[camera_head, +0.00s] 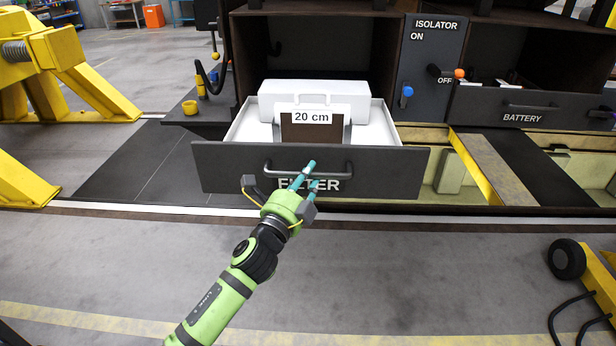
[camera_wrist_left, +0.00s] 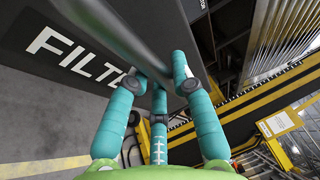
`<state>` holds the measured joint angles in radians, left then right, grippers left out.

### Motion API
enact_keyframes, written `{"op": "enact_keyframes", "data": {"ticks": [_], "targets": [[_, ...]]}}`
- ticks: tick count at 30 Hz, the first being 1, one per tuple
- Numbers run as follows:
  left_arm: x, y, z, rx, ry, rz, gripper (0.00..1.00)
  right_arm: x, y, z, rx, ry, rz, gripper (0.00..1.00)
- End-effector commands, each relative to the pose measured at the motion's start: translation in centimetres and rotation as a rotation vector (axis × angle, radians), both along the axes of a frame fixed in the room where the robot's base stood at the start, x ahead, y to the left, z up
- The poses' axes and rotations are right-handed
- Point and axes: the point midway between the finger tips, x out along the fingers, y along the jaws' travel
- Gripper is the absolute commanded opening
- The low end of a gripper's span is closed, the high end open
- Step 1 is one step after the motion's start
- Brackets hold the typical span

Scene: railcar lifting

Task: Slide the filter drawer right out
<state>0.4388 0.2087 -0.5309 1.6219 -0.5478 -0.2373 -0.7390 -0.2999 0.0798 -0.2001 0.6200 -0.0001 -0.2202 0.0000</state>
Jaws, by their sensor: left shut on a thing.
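The filter drawer (camera_head: 220,168) has a dark front with white FILTER lettering and stands partly out of its dark cabinet. Inside its white tray are a white block (camera_head: 330,92) and a dark plate marked 20 cm (camera_head: 312,130). My left gripper (camera_head: 308,175) is at the drawer's bar handle (camera_head: 340,168), right of the handle's middle, and is shut on it. In the left wrist view the teal fingers (camera_wrist_left: 160,90) close around the grey bar (camera_wrist_left: 120,35), beside the FILTER lettering (camera_wrist_left: 75,55). My right gripper is not in view.
Yellow stands (camera_head: 95,95) are at the left. A wheeled yellow thing (camera_head: 590,270) is at lower right. The grey floor in front is clear.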

Motion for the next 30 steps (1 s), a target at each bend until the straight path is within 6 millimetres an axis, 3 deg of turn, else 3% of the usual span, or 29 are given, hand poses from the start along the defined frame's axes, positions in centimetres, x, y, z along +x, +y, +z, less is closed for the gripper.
{"op": "enact_keyframes", "data": {"ticks": [16, 17, 18, 19, 30], "targets": [[-0.01, -0.02, 0.07, -0.001, -0.002, -0.001, 0.00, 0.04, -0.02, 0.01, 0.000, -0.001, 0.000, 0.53], [-0.01, -0.01, 0.07, -0.001, -0.002, -0.001, 0.27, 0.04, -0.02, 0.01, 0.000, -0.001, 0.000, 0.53], [-0.01, -0.01, 0.08, -0.001, -0.002, -0.001, 0.43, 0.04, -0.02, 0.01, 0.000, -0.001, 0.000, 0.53], [-0.01, -0.01, 0.08, -0.001, -0.002, -0.001, 0.49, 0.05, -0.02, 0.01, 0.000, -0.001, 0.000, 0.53], [-0.25, 0.10, -0.02, 0.000, -0.001, 0.000, 0.49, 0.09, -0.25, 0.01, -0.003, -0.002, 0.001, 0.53]]}}
